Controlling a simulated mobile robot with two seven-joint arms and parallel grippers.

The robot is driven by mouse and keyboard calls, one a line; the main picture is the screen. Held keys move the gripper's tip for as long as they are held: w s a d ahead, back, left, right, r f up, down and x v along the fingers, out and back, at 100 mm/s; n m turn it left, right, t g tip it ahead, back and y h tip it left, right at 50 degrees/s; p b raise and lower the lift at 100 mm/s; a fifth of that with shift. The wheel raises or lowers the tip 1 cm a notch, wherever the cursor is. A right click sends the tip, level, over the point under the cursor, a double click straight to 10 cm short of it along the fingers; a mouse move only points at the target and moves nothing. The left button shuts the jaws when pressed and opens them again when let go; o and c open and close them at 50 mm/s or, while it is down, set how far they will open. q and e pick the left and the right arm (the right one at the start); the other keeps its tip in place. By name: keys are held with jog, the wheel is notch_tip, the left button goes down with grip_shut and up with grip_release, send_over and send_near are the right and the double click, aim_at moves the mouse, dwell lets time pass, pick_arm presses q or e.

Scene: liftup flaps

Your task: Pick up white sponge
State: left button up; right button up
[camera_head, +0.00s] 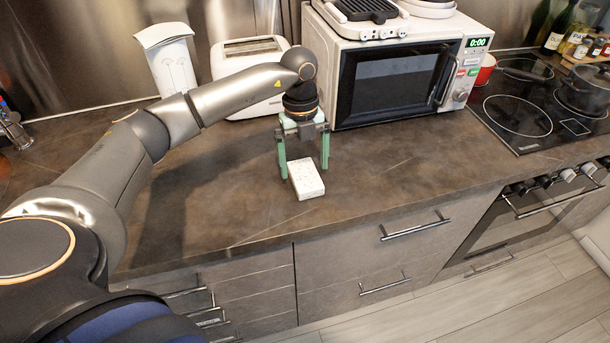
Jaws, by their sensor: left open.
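The white sponge (307,180) is a small white block with faint dark specks. It lies flat on the brown countertop (400,165), near the front edge in the middle of the view. My left gripper (304,174) points down over it, with its two green fingers spread apart, one toward each side of the sponge's far part. The fingers look open and empty. I cannot tell whether a finger touches the sponge. My right gripper is not in view.
A microwave (395,82) stands behind and right of the gripper. A white toaster (248,72) and a white holder (168,60) stand at the back left. A stove (545,110) with a pot (584,90) is at the right. The counter right of the sponge is clear.

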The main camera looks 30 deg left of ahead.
aim_at(295, 184)
pick_arm(q)
notch_tip(295, 184, down, 2)
jog(key=shift+s+d, duration=0.1)
jog(key=c, duration=1.2)
jog(key=shift+r, duration=0.15)
jog(key=shift+c, duration=0.2)
jog(key=shift+r, duration=0.25)
notch_tip(295, 184, up, 2)
jog(key=shift+r, duration=0.1)
jog(key=s+r, duration=0.3)
jog(key=r, duration=0.1)
jog(key=shift+s+r, duration=0.35)
jog(key=shift+s, duration=0.05)
jog(key=s+r+b, duration=0.1)
jog(key=s+r, duration=0.4)
jog(key=s, duration=0.5)
jog(key=shift+d+r, duration=0.2)
jog(key=shift+d, duration=0.2)
